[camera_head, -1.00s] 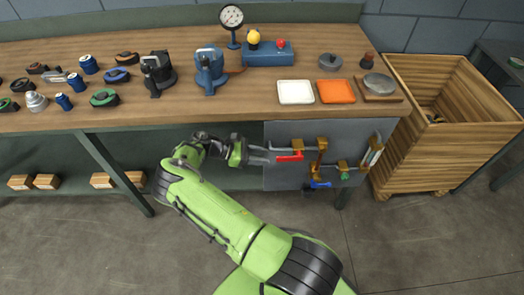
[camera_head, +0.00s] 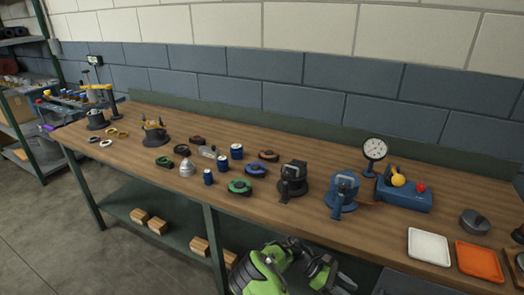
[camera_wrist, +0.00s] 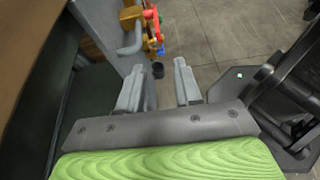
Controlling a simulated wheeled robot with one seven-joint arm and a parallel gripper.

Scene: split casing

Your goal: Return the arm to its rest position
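My green arm (camera_head: 262,272) shows at the bottom of the head view, in front of the workbench edge and below its top. My gripper (camera_head: 343,282) is at the lower edge of that view, partly cut off. In the wrist view my gripper (camera_wrist: 160,72) has its two grey fingers apart with nothing held between them. The grey panel (camera_wrist: 98,18) under the bench is to the left of the fingers. A brass and red valve fitting (camera_wrist: 150,18) on the panel lies beyond the fingertips.
The workbench (camera_head: 325,235) carries a black device (camera_head: 292,182), a blue device (camera_head: 342,193), a gauge (camera_head: 374,149), a white tray (camera_head: 429,247) and an orange tray (camera_head: 478,262). Small boxes (camera_head: 200,246) sit on the lower shelf. The floor (camera_head: 50,235) at left is bare.

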